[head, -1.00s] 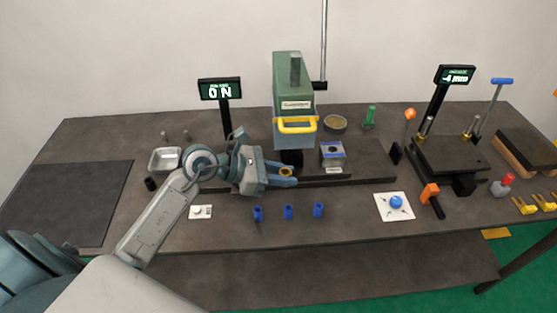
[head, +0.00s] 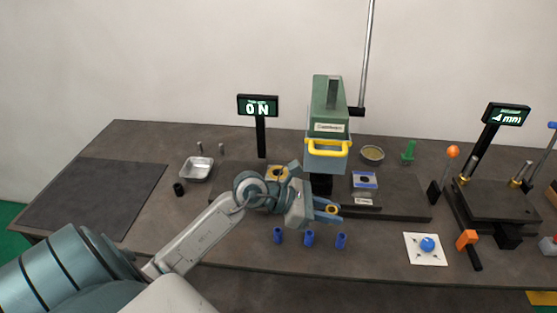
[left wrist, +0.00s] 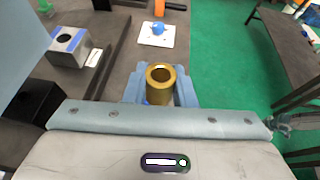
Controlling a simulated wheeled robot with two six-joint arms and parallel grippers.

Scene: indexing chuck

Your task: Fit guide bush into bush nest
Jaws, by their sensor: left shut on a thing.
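The guide bush is a gold hollow cylinder (head: 332,209). My left gripper (head: 326,211) is shut on it, in front of the dark base below the green press. In the left wrist view the bush (left wrist: 160,86) stands between the fingers with its open bore facing the camera. A grey-blue block with a round dark hole on top (head: 364,181), which looks like the bush nest, sits on the base behind and right of the gripper. It also shows at upper left in the left wrist view (left wrist: 68,46). The bush is apart from the block.
The green press (head: 328,110) with its yellow handle (head: 328,148) stands behind the gripper. Several blue pegs (head: 309,239) stand just in front. A white plate (head: 416,254) with a blue knob lies right.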

